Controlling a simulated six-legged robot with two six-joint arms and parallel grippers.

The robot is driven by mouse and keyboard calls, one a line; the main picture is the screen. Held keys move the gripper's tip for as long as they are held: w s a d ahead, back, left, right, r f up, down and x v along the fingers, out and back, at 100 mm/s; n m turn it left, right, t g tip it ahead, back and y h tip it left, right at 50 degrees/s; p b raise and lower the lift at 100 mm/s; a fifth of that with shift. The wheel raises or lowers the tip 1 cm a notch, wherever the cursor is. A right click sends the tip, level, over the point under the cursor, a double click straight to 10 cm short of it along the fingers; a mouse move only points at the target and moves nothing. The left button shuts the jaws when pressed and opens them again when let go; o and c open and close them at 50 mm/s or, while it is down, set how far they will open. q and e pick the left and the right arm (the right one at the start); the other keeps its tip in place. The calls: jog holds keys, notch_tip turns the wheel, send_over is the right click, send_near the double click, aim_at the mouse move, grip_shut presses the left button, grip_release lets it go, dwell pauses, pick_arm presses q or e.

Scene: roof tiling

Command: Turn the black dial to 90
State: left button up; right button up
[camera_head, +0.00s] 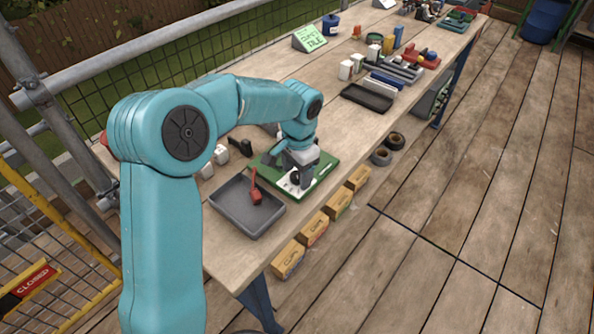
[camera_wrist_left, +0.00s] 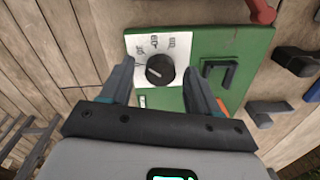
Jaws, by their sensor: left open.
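The black dial (camera_wrist_left: 160,69) sits on a white plate (camera_wrist_left: 145,45) with printed marks, fixed to a green board (camera_wrist_left: 235,45). In the left wrist view my left gripper (camera_wrist_left: 157,88) is open, its two fingers pointing at the board, one on each side of the dial, with gaps between them and the dial. A pale line on the dial runs diagonally; I cannot read which number it points to. In the head view my left gripper (camera_head: 298,178) is down over the green board (camera_head: 325,165), largely covering the dial. My right gripper is not in view.
A grey tray (camera_head: 240,222) with a red tool (camera_head: 254,190) lies beside the board. A black tray (camera_head: 367,97) and several small items stand farther along the bench. Yellow boxes (camera_head: 288,259) sit below the bench's edge.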

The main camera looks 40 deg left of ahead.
pick_arm(q)
jog(key=shift+w+f, duration=0.1)
jog(key=shift+c, duration=0.2)
jog(key=c, duration=1)
